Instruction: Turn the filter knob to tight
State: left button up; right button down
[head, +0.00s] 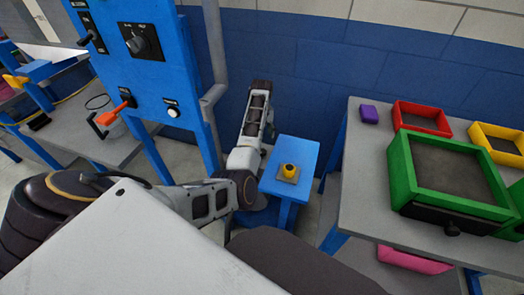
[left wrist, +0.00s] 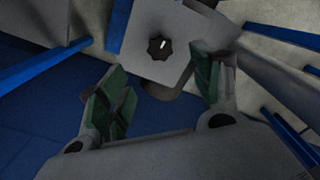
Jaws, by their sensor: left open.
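A black knob with a white pointer mark (left wrist: 161,46) sits on a pale grey plate (left wrist: 185,25) in the left wrist view. I cannot read any label by it. My left gripper (left wrist: 158,90) is open, with its green-padded fingers apart below the knob in that picture and nothing between them. In the head view my left gripper (head: 260,92) is seen near the blue wall, right of the blue panel (head: 190,50). That panel carries a black rotary knob (head: 138,42) on a dark plate; I cannot tell if it is the same knob. My right gripper is not in view.
A grey pipe (head: 211,55) runs beside the panel. An orange-red lever (head: 112,115) and a white button (head: 173,112) are on it. A blue stand with a yellow button (head: 289,170) is near my arm. A table at right holds a green tray (head: 402,165).

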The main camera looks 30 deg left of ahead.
pick_arm(q)
notch_tip(320, 180, down, 7)
jog(key=shift+f+b, duration=0.1)
jog(key=shift+b, duration=0.7)
jog(key=shift+f+b, duration=0.45)
jog(key=shift+f, duration=1.25)
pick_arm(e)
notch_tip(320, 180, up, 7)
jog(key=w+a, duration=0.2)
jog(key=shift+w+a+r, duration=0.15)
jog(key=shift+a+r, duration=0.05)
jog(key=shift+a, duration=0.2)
pick_arm(q)
jog(key=shift+c, duration=0.5)
jog(key=c, duration=0.9)
